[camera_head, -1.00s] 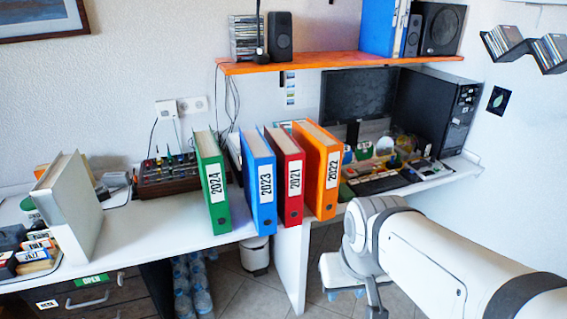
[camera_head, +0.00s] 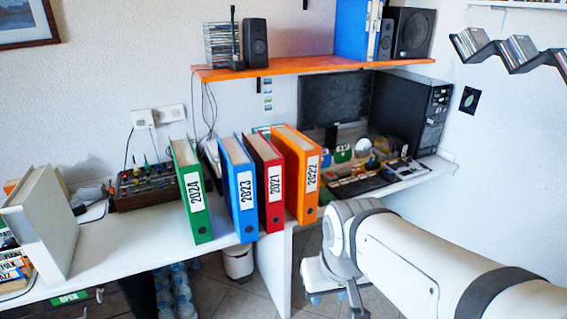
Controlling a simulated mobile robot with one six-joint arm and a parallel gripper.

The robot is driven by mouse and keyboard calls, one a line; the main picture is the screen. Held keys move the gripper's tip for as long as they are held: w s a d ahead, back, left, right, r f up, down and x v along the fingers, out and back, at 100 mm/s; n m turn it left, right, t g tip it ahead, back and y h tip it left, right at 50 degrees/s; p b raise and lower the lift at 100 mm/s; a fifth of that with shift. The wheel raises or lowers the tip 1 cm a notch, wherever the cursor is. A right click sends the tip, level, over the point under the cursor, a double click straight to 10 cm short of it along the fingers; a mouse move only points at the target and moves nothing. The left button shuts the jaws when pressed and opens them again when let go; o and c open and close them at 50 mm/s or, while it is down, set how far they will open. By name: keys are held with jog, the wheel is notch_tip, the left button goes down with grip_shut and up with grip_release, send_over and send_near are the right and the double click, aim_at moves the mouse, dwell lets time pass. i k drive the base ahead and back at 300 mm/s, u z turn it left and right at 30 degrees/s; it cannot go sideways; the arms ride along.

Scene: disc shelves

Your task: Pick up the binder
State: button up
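Several binders stand upright in a row at the front of the white desk (camera_head: 120,250). They are a green binder (camera_head: 200,222) labelled 2024, a blue binder (camera_head: 246,215) labelled 2023, a red binder (camera_head: 273,210) labelled 2021 and an orange binder (camera_head: 305,205) labelled 2022. The green one stands a little apart from the others. Another blue binder (camera_head: 352,28) stands on the orange shelf. My gripper (camera_head: 332,298) is at the lower right, below and in front of the orange binder, apart from all binders.
A white box-like object (camera_head: 40,225) stands at the desk's left. A mixer (camera_head: 148,185) is behind the green binder. A monitor (camera_head: 335,100) and black computer tower (camera_head: 412,115) stand at the right. Bottles and a bin (camera_head: 238,263) are below.

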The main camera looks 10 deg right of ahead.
aim_at(268, 162)
jog(key=z, duration=0.35)
jog(key=i, duration=1.5)
jog(key=u, duration=0.3)
